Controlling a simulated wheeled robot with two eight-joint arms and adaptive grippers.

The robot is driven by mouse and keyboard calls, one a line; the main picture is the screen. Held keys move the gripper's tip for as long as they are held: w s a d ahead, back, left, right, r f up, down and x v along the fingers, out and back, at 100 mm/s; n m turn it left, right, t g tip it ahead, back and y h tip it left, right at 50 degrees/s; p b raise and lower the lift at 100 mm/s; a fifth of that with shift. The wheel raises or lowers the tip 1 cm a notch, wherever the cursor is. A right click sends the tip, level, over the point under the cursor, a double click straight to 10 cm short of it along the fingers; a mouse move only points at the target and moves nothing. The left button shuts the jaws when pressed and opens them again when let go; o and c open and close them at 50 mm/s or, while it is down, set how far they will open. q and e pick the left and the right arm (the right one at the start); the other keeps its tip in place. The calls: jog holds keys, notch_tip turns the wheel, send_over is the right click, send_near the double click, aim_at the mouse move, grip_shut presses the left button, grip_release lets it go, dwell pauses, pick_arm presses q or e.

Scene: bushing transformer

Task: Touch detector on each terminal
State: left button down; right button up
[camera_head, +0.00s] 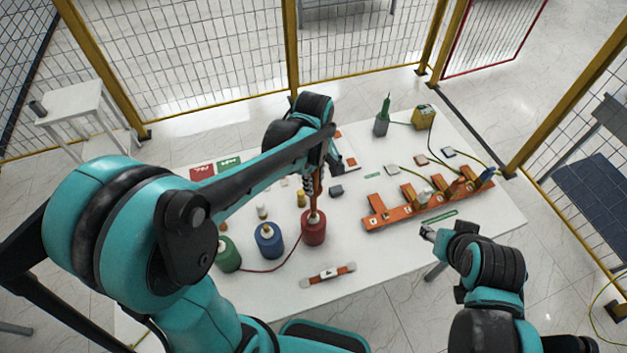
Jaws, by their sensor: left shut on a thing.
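A red terminal (314,229), a blue terminal (269,241) and a green terminal (227,254) stand in a row on the table. My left gripper (316,184) is above the red terminal, shut on a slim orange-brown stick (318,199). The stick points down and its lower end is at or just above the red terminal's top; I cannot tell if they touch. I cannot tell for sure that it is the detector. My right gripper (428,232) hangs at the table's right front edge, apart from the terminals; its jaws are too small to read.
The white table (385,262) holds an orange rack (405,212) with several fittings, a green-topped tool in a grey holder (381,124), a yellow box (424,116) and a labelled orange-ended bar (328,274). A red wire runs in front of the terminals. Mesh fencing surrounds the area.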

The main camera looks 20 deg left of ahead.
pick_arm(q)
jog(key=shift+f+b, duration=0.35)
jog(key=shift+f, duration=0.05)
dwell(0.6)
jog(key=shift+r, duration=0.1)
dwell(0.6)
jog(key=shift+r+p, duration=3.65)
jog(key=shift+r, duration=1.35)
jog(key=shift+f, duration=0.1)
